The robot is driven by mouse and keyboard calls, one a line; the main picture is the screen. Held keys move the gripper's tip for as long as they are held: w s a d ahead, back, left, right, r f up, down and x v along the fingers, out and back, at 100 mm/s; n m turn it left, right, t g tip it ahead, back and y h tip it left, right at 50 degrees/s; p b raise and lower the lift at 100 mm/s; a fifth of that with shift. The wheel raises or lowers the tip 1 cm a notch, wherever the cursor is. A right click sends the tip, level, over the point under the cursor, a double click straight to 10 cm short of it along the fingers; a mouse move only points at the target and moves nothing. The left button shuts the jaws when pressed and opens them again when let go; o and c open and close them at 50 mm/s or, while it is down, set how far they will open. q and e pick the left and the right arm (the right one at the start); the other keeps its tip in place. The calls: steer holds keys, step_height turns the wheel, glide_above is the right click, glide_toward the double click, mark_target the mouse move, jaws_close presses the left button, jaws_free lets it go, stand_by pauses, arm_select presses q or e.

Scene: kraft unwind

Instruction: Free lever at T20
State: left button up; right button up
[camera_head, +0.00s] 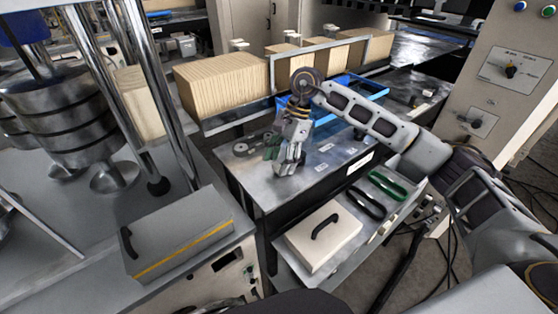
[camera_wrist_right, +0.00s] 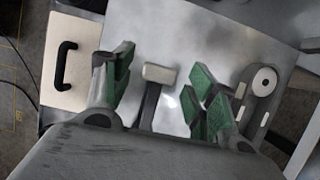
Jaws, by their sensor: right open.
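My right gripper (camera_head: 288,165) hangs over the metal work table (camera_head: 262,188) in the head view, fingers pointing down. In the right wrist view my right gripper (camera_wrist_right: 163,90) is open, with green pads on both fingers. Between the fingers, nearer the left one, shows a lever (camera_wrist_right: 158,74) with a pale grey block-shaped end and a dark shank. I see no clear contact between finger and lever. The gripper hides this spot in the head view. No T20 marking is readable. My left gripper is not in view.
A round disc fitting (camera_wrist_right: 264,80) sits right of the fingers in the wrist view. A blue tray (camera_head: 362,87) stands behind my arm. A pale box with a black handle (camera_head: 318,237) and green (camera_head: 387,185) and black handles lie on the front shelf. Small labels dot the table.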

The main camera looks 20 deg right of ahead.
steer(key=shift+a+f, duration=0.15)
steer(key=shift+f, duration=0.2)
jaws_close()
stand_by(0.3)
